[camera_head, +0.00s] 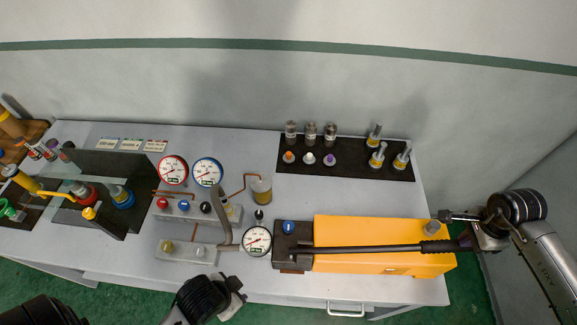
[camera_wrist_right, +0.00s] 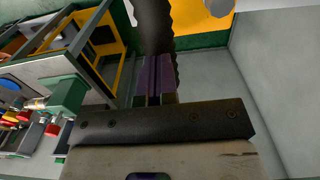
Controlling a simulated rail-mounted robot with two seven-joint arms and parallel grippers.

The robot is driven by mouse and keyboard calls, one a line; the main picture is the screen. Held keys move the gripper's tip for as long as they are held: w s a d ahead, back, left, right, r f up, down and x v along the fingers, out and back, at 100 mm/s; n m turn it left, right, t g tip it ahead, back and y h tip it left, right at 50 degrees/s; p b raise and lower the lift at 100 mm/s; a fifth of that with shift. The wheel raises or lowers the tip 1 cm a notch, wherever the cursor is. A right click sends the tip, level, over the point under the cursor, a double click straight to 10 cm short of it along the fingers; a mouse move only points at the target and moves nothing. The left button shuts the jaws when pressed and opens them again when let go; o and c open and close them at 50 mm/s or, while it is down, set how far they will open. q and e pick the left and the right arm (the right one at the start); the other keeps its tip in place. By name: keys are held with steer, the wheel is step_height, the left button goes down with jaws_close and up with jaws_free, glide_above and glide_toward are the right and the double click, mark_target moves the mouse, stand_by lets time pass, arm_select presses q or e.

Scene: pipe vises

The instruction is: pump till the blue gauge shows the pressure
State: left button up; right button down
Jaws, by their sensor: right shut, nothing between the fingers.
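The yellow hand pump (camera_head: 372,262) lies at the right front of the table. Its black lever (camera_head: 370,248) lies low along the body, with a thick ribbed grip (camera_head: 440,246) at the right end. My right gripper (camera_head: 464,240) is shut and empty at the end of this grip. In the right wrist view its purple fingertips (camera_wrist_right: 154,78) are together, close to the dark ribbed grip (camera_wrist_right: 154,25); contact is unclear. The blue-rimmed gauge (camera_head: 207,172) stands at the table's middle; its needle is too small to read. My left gripper (camera_head: 238,288) is at the front edge, its fingers unclear.
A red-rimmed gauge (camera_head: 172,170) stands beside the blue one, and a dark-rimmed gauge (camera_head: 257,241) is near the pump. A manifold with coloured knobs (camera_head: 184,207) lies in front. A black mat (camera_head: 345,172) with fittings is at the back. The right floor area is free.

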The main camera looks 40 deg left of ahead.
steer(key=f+b, duration=0.4)
steer(key=shift+w+d+f, duration=0.2)
steer(key=shift+d+f, duration=0.1)
steer(key=shift+d, duration=0.1)
stand_by(0.5)
steer(key=shift+f+b, duration=0.4)
steer(key=shift+b, duration=0.1)
step_height(320, 180, down, 3)
steer(key=shift+w+d+r+b, duration=0.1)
steer(key=shift+d+b, duration=0.05)
steer(key=shift+b, duration=1.05)
steer(key=shift+f+b, duration=0.45)
steer(key=shift+f, duration=0.05)
steer(key=shift+d+f, duration=0.1)
steer(key=shift+d, duration=0.05)
